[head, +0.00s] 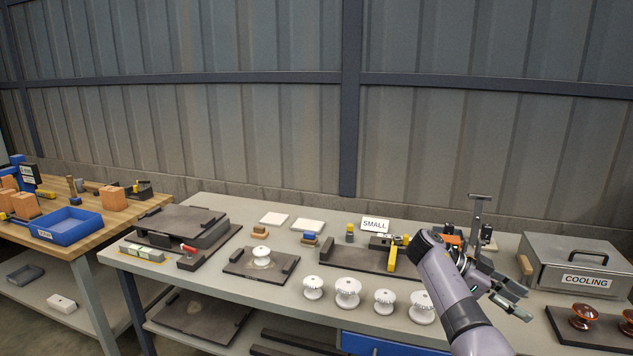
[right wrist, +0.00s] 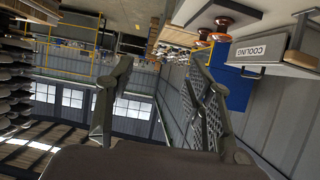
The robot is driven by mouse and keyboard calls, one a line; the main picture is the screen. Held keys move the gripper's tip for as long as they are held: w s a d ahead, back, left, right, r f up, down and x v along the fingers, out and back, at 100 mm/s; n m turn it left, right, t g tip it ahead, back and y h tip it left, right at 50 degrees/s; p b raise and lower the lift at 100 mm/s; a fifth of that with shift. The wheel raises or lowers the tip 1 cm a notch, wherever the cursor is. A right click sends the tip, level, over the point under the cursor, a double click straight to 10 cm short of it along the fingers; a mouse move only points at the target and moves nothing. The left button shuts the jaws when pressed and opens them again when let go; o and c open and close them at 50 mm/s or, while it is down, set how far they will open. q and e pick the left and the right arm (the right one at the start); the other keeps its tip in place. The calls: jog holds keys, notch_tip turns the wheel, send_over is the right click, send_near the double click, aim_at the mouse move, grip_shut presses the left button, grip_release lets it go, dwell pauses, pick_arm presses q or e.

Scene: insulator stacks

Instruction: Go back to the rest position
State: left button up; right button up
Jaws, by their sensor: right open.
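My right gripper (head: 492,275) is raised over the right part of the grey workbench (head: 240,285), left of the metal COOLING box (head: 575,262). In the right wrist view its two fingers (right wrist: 155,105) are apart with nothing between them. Several white insulators (head: 347,291) stand in a row along the bench front, left of my right arm. One more white insulator (head: 261,256) sits on a dark plate (head: 240,266). My left gripper is out of view. My right arm hides part of the bench behind it.
A SMALL sign (head: 375,224) stands at the bench back. Brown insulators (head: 583,316) stand on a dark tray at the right. A wooden table with a blue tray (head: 66,226) is at the left. A corrugated wall (head: 250,130) closes the back.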

jog(key=s+a+f+n+t+y+b, duration=0.15)
jog(key=s+f+n, duration=0.3)
jog(key=f, duration=1.05)
jog(key=s+a+f+n+t+y+b, duration=0.1)
jog(key=s+a+f+n+y, duration=0.35)
jog(key=f, duration=1.15)
jog(key=s+d+f+n+t+h+b, duration=0.1)
jog(key=s+f+n+t, duration=0.35)
jog(key=f, duration=1.05)
jog(key=s+a+f+n+g+y+b, duration=0.1)
jog(key=s+a+f+n+y, duration=0.3)
jog(key=s+f, duration=0.85)
jog(key=s+a+f+n+g+y+b, duration=0.15)
jog(key=s+a+f+n, duration=0.4)
jog(key=s+f, duration=0.7)
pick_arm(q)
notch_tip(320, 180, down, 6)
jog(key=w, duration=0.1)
pick_arm(e)
jog(key=s+a+y, duration=0.1)
jog(key=s+a, duration=0.2)
jog(key=s, duration=1.1)
jog(key=shift+r+n+y, duration=0.15)
jog(key=shift+n+y, duration=0.15)
jog(key=shift+y, duration=0.05)
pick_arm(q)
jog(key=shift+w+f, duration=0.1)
